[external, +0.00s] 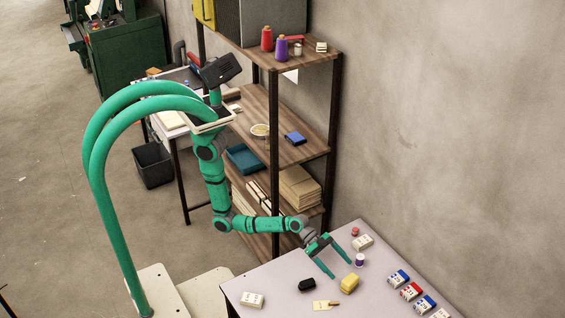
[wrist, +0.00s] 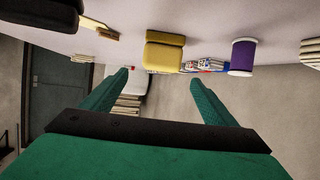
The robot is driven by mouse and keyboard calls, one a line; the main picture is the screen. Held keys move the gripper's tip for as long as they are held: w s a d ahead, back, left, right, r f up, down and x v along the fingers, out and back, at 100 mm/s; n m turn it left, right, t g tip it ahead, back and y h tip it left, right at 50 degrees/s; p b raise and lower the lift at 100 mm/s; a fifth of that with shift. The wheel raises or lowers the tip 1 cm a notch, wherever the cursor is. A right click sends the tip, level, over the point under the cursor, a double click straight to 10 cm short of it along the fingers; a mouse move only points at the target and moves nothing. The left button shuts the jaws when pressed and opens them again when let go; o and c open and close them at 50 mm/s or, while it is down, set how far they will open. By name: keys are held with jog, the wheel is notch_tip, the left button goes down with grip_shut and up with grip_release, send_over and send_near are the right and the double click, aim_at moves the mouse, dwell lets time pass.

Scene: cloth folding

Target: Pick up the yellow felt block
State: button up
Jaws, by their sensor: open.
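The yellow felt block (external: 349,282) lies on the pale table (external: 285,270) in the external view. It also shows in the wrist view (wrist: 163,54), beyond my fingertips and roughly between them, at the top of the picture. My gripper (external: 342,270) is open and empty, with its two green fingers spread and the block just past them. In the wrist view my gripper (wrist: 160,77) shows both fingers apart with nothing between them. I cannot tell exactly how high the fingertips are above the table.
A purple spool (external: 360,260) stands close to the block. A black block (external: 307,285), a wooden-handled brush (external: 326,304) and white labelled blocks (external: 252,300) lie nearby. Several coloured card packs (external: 411,291) line the right. A shelf (external: 290,150) stands behind.

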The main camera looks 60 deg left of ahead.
aim_at(350, 278)
jog(key=x, duration=0.8)
jog(key=shift+w+d, duration=0.1)
jog(key=shift+d, duration=0.1)
jog(key=c, duration=1.1)
